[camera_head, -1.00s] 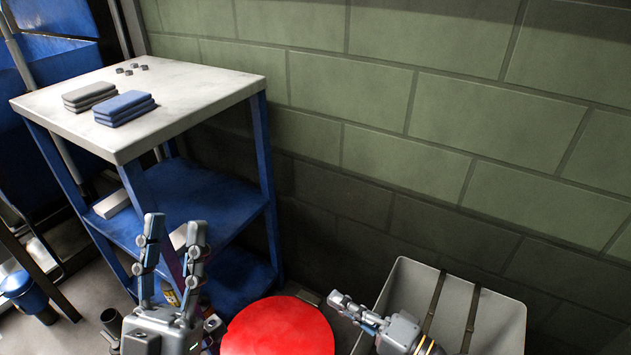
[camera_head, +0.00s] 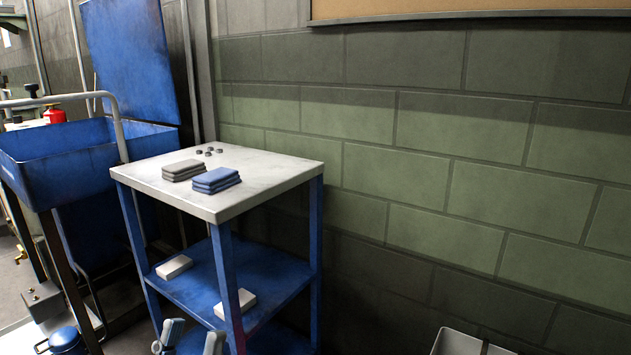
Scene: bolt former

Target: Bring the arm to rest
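Only the two fingertips of my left gripper (camera_head: 190,341) show, at the bottom edge of the head view, in front of the lower part of the blue shelf cart. The fingertips are apart with nothing seen between them; the rest of the gripper is below the picture. My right gripper is out of the picture.
The blue cart with a grey-white top (camera_head: 265,176) stands against the green block wall (camera_head: 420,190). On it lie folded grey cloths (camera_head: 183,170), blue cloths (camera_head: 216,180) and several small dark pieces (camera_head: 209,151). A blue basin (camera_head: 60,160) is at left, a grey bin (camera_head: 458,343) at bottom right.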

